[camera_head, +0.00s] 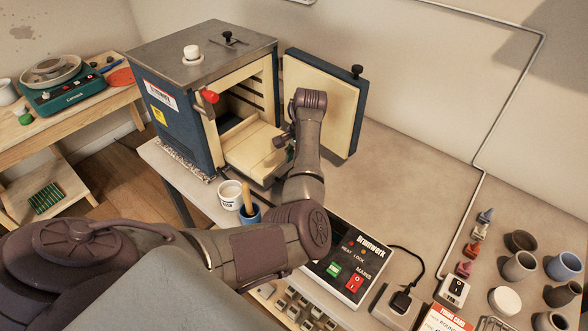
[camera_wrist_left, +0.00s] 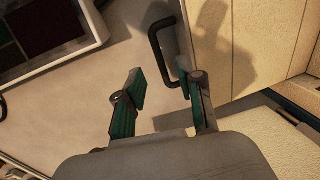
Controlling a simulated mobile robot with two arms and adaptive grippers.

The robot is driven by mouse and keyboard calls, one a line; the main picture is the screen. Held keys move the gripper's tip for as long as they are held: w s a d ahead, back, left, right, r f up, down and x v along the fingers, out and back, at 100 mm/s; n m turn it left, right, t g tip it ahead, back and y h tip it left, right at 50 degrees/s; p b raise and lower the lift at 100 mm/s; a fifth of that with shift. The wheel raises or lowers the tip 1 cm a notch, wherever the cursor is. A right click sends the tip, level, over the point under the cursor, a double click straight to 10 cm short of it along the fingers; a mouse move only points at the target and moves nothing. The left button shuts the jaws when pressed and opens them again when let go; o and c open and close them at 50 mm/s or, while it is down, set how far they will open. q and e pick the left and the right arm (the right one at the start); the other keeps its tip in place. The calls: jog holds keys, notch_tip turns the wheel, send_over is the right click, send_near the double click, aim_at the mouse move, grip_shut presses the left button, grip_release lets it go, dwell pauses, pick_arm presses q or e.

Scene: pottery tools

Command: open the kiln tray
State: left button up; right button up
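The kiln (camera_head: 172,100) stands at the back left with its door (camera_head: 322,100) swung open to the right. The cream kiln tray (camera_head: 250,143) juts out of the kiln's opening. In the left wrist view a cream slab (camera_wrist_left: 255,40), which looks like the tray, has a dark U-shaped handle (camera_wrist_left: 156,45) at its edge. My left gripper (camera_wrist_left: 165,80) is open, and the handle's near end shows between its fingertips; I cannot tell whether they touch. In the head view my left gripper (camera_head: 287,146) is beside the tray, mostly hidden by my arm. My right gripper is out of view.
A white cup (camera_head: 229,194) and a blue cup with a wooden-handled tool (camera_head: 250,212) stand in front of the kiln. A control box (camera_head: 345,268) lies nearer me. Small pots (camera_head: 519,265) stand at the right. The tabletop right of the door is clear.

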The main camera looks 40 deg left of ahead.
pick_arm(q)
notch_tip(320, 180, up, 6)
jog(key=d, duration=0.1)
dwell(0.6)
